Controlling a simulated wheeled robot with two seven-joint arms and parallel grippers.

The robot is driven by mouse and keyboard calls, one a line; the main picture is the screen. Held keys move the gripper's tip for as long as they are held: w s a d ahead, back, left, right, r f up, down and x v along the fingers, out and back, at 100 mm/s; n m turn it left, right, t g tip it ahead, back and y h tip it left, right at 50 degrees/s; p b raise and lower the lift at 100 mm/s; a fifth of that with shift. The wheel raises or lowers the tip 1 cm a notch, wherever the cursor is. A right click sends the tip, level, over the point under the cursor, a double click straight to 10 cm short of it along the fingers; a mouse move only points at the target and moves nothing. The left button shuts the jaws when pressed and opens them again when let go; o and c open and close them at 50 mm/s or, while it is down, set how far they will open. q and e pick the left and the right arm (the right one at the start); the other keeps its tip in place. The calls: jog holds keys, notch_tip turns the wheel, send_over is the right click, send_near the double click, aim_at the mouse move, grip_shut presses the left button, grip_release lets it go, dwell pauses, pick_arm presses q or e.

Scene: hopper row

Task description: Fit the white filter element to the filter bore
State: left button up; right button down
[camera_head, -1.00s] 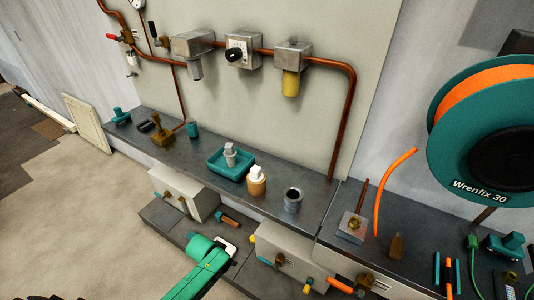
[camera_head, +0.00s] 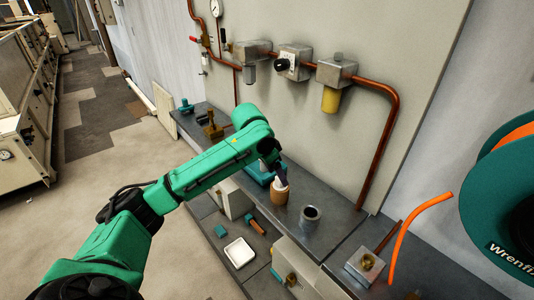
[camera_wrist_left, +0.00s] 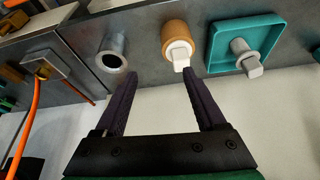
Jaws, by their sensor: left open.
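A tan cylinder (camera_head: 280,194) with a white block on top stands on the grey bench; it also shows in the left wrist view (camera_wrist_left: 174,34). A grey piece with a pale square top (camera_wrist_left: 245,58) is in a teal tray (camera_wrist_left: 270,27). A grey metal cup with an open round bore (camera_head: 310,217) stands right of the tan cylinder; it shows in the left wrist view too (camera_wrist_left: 112,52). I cannot tell for certain which bore is the filter bore. My left gripper (camera_wrist_left: 159,73) is open and empty, with one fingertip close to the white block. My right gripper is not in view.
Metal housings (camera_head: 337,71) hang on a copper pipe (camera_head: 391,140) on the back panel. A white dish (camera_head: 239,253) is on the lower shelf. An orange hose (camera_head: 420,215) and teal reel (camera_head: 510,205) stand at right.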

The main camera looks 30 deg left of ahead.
pick_arm(q)
jog(key=a+r+n, duration=0.1)
jog(key=a+r, duration=0.2)
jog(key=r, duration=0.2)
jog(key=p, duration=0.1)
send_near(280, 188)
jog(key=w+f, duration=0.3)
jog(key=f, duration=0.1)
jog(key=w+f, duration=0.2)
jog(key=shift+w+d+f, duration=0.25)
jog(key=shift+w+f, duration=0.05)
jog(key=shift+r, duration=0.1)
grip_shut()
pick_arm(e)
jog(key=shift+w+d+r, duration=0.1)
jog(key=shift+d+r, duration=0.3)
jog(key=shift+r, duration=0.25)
